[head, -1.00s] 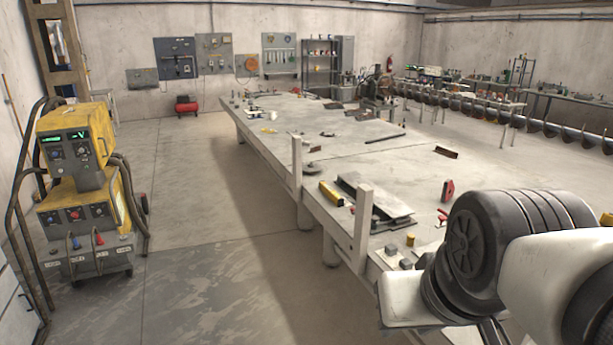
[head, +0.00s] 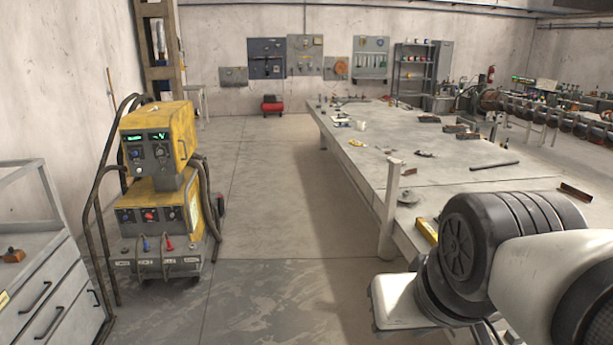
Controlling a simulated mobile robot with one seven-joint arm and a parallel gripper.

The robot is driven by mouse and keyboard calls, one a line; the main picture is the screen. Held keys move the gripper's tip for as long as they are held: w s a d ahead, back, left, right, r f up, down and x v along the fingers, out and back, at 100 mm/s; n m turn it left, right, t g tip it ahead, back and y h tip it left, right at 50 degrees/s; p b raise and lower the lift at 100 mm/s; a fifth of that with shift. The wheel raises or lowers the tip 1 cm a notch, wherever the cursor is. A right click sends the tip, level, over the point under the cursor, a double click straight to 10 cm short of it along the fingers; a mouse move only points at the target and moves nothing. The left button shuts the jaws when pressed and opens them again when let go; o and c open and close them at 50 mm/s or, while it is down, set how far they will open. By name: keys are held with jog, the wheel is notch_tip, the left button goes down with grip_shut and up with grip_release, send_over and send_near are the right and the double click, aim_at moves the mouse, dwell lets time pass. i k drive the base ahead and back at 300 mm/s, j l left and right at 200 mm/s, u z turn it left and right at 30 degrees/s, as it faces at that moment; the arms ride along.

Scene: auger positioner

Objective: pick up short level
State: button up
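A yellow bar-shaped thing (head: 427,231) lies on the near left edge of the long grey table (head: 450,175), partly hidden behind my arm. It may be the short level, but I cannot tell for sure. A smaller yellow thing (head: 357,143) lies farther back near the table's left edge, too small to identify. My arm fills the lower right of the head view and covers the near end of the table. My gripper does not show.
A yellow welding machine (head: 160,190) with cables stands at the left. A grey drawer cabinet (head: 45,290) is at the lower left edge. A post (head: 389,210) rises at the table's left side. Open floor (head: 270,220) lies between welder and table.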

aim_at(424, 229)
jog(key=i+j, duration=0.1)
jog(key=i, duration=0.65)
jog(key=i+z, duration=0.15)
jog(key=i, duration=0.65)
jog(key=i+j+z, duration=0.1)
jog(key=i+z, duration=0.2)
jog(key=z, duration=0.15)
jog(key=i+j+z, duration=0.2)
jog(key=z, duration=0.25)
jog(key=i+j+z, duration=0.55)
jog(key=j+z, duration=0.15)
jog(key=z, duration=0.25)
jog(key=i+j+z, duration=0.1)
jog(key=j+z, duration=0.7)
jog(key=j, duration=0.3)
